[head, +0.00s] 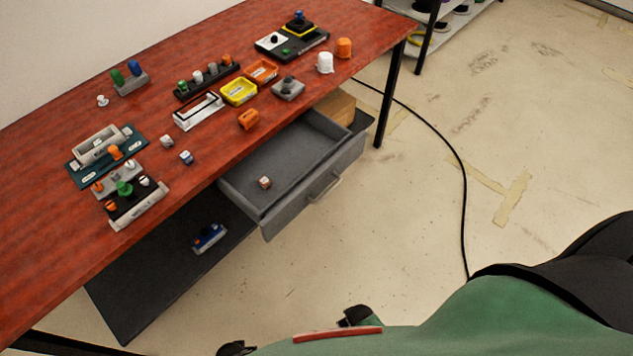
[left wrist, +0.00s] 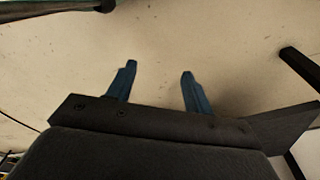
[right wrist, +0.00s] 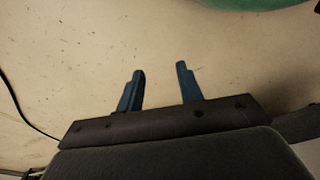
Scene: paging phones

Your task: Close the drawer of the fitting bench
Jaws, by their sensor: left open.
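In the head view the grey drawer (head: 285,165) of the fitting bench (head: 60,232) is pulled out under the front edge of the red-brown top. Its bar handle (head: 323,188) is on the front panel, facing the open floor. A small cube (head: 265,182) lies inside on the drawer floor. In the left wrist view my left gripper (left wrist: 155,84) is open, with nothing between its blue fingers. In the right wrist view my right gripper (right wrist: 160,82) is open and empty. Both point at bare floor, apart from the drawer.
The bench top carries several trays, caps and small parts. A dark lower shelf (head: 140,290) holds a blue item (head: 209,237). A bench leg (head: 390,95) stands right of the drawer. A black cable (head: 462,180) crosses the floor. The floor before the drawer is clear.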

